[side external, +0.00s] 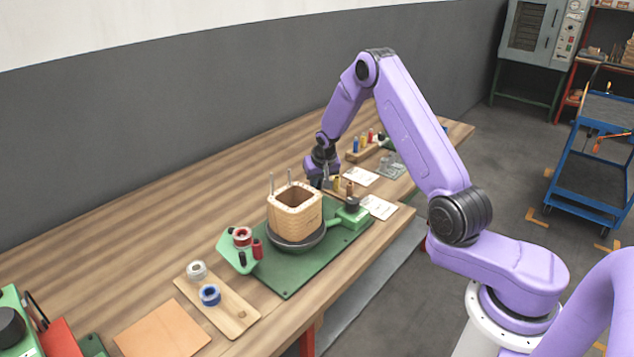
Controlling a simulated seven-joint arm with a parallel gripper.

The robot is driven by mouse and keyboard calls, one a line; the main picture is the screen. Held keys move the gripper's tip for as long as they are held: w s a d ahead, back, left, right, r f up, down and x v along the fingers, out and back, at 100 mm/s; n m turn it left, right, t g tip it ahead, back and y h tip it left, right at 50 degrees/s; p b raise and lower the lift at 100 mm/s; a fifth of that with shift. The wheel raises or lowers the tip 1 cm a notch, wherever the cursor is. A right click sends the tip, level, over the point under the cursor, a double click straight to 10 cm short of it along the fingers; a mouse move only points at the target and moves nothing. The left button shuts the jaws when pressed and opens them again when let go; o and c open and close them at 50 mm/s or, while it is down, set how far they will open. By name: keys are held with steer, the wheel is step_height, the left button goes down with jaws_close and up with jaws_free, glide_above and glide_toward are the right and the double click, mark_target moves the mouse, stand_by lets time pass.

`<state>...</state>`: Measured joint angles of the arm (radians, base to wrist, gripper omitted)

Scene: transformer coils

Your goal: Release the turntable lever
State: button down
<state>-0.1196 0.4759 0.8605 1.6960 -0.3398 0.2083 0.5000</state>
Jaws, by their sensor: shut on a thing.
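The turntable (297,243) is a dark round disc on a green base plate (290,277), with a square wooden coil former (295,212) standing on it. Two thin upright pins rise at the former's back. My gripper (325,184) is low behind and to the right of the former, pointing down. It is shut on what appears to be the turntable lever, which is small and mostly hidden by the fingers and the clutter there. A green block with a black knob (351,204) sits at the right of the base plate.
A green bracket with red and black spools (243,237) is at the plate's left. A wooden board (232,314) carries white and blue tape rolls. The table's back left is clear.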

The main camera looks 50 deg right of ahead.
steer(key=shift+s+a+f, duration=0.1)
steer(key=shift+s+f, duration=0.05)
steer(key=shift+f, duration=0.05)
steer(key=c, duration=1.1)
jaws_free()
steer(key=shift+r, duration=0.2)
steer(key=shift+r, duration=0.3)
steer(key=v, duration=1.6)
steer(key=shift+r, duration=0.3)
